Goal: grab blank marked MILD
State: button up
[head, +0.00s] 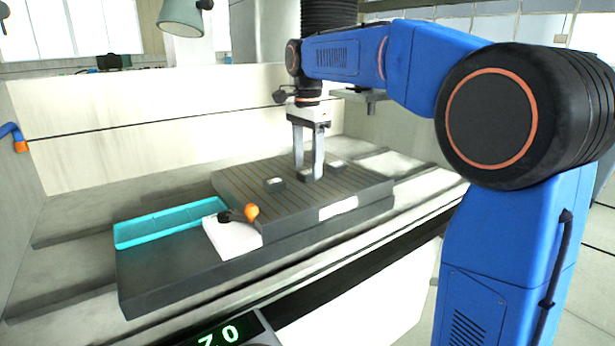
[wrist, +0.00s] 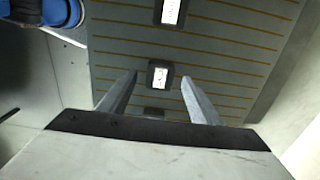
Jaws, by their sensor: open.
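Several small dark blanks with white label tops stand on the grey grooved plate (head: 235,186). In the head view one blank (head: 274,184) is left of my gripper (head: 309,174), another (head: 305,175) is at its fingertips, and a third (head: 337,165) lies just right. My gripper points down, open and empty. In the wrist view a blank (wrist: 160,77) shows between the fingertips (wrist: 159,79), one (wrist: 171,12) is at the top edge, and one (wrist: 155,112) is partly hidden by my gripper body. The labels are too small or turned to read, so I cannot tell which is MILD.
A pale wall (head: 180,110) stands behind. A green number display (head: 220,335) is at the front.

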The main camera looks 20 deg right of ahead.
jog(key=shift+f, duration=0.75)
jog(key=shift+c, duration=0.4)
jog(key=c, duration=1.3)
jog(key=shift+c, duration=0.2)
jog(key=shift+r, duration=0.15)
